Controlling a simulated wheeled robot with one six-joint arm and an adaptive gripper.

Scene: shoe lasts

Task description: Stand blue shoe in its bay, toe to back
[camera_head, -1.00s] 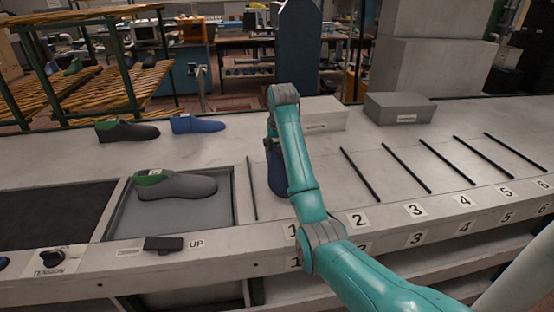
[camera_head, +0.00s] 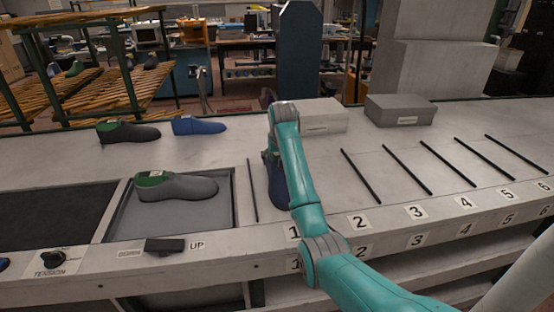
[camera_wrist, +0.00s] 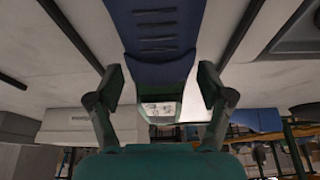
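A blue shoe (camera_head: 277,188) is on the bench in the bay marked 1, partly hidden behind my arm. In the wrist view the blue shoe (camera_wrist: 155,30) runs from between my fingers to the top of the picture, its ribbed blue part towards the bench front. A pale label and green collar show nearer my gripper. Its toe end is cut off in the wrist view. My gripper (camera_wrist: 162,88) has one finger on either side of the shoe, with gaps seemingly showing, so it looks open. In the head view my arm hides the fingers.
A grey shoe (camera_head: 177,187) lies in the tray (camera_head: 225,222) at left. A white box (camera_head: 322,116) and grey box (camera_head: 400,109) are at the back. Thin black dividers (camera_head: 361,176) separate empty bays.

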